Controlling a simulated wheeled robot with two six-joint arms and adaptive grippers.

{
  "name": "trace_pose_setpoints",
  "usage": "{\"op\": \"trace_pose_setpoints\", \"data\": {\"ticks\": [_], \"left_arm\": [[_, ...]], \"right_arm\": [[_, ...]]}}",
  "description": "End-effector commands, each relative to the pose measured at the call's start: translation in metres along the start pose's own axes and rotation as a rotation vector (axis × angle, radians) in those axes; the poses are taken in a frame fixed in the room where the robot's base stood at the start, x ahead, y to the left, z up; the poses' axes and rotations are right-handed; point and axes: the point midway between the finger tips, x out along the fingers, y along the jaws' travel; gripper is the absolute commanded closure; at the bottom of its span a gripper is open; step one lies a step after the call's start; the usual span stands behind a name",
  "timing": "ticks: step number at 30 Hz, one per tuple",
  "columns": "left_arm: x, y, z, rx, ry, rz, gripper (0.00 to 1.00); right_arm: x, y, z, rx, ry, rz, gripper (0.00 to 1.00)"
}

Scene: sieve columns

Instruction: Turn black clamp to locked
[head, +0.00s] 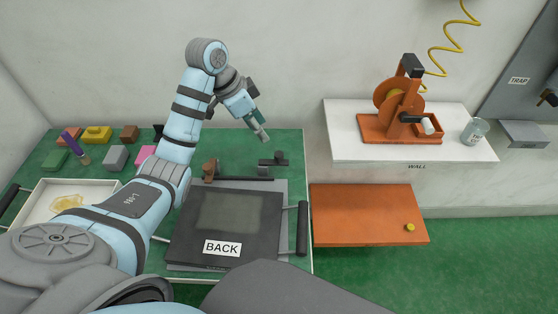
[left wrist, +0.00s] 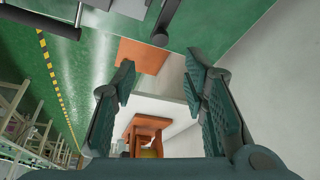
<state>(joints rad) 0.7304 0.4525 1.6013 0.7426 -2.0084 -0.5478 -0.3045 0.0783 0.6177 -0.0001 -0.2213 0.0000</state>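The black clamp (head: 274,160) shows in the head view at the far right corner of a dark flat frame with a grey window (head: 230,212) labelled "BACK". It is a low dark piece with a small upright knob. A brown clamp (head: 210,169) sits at the frame's far left corner. My left gripper (head: 260,132) hangs behind and slightly left of the black clamp, apart from it. In the left wrist view the left gripper's fingers (left wrist: 160,85) are spread, with nothing between them. My right gripper is not in view.
A black handle (head: 302,228) stands at the frame's right side. Coloured blocks, including a yellow one (head: 97,134), and a white tray (head: 40,198) are at left. An orange board (head: 365,215) lies at right, below a white shelf (head: 345,140) with an orange machine (head: 385,125) and a jar (head: 474,131).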

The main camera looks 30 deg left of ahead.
Motion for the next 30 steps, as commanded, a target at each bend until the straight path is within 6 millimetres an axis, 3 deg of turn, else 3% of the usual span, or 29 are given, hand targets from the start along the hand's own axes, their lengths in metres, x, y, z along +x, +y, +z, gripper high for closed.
{"op": "trace_pose_setpoints", "data": {"ticks": [4,15,19,26,30], "left_arm": [[0.034,0.001,0.002,0.001,0.001,0.003,0.6],[0.126,0.002,-0.001,0.001,-0.001,0.003,0.6],[0.138,0.001,-0.002,0.003,0.0,0.002,0.6],[0.139,0.001,-0.002,0.003,0.0,0.0,0.6],[0.139,0.001,-0.002,0.003,0.0,0.001,0.78]], "right_arm": [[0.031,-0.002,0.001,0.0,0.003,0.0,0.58],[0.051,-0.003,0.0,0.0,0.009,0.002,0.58],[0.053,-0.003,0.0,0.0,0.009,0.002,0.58],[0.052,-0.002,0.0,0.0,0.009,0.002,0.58],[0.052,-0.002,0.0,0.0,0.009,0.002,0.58]]}}
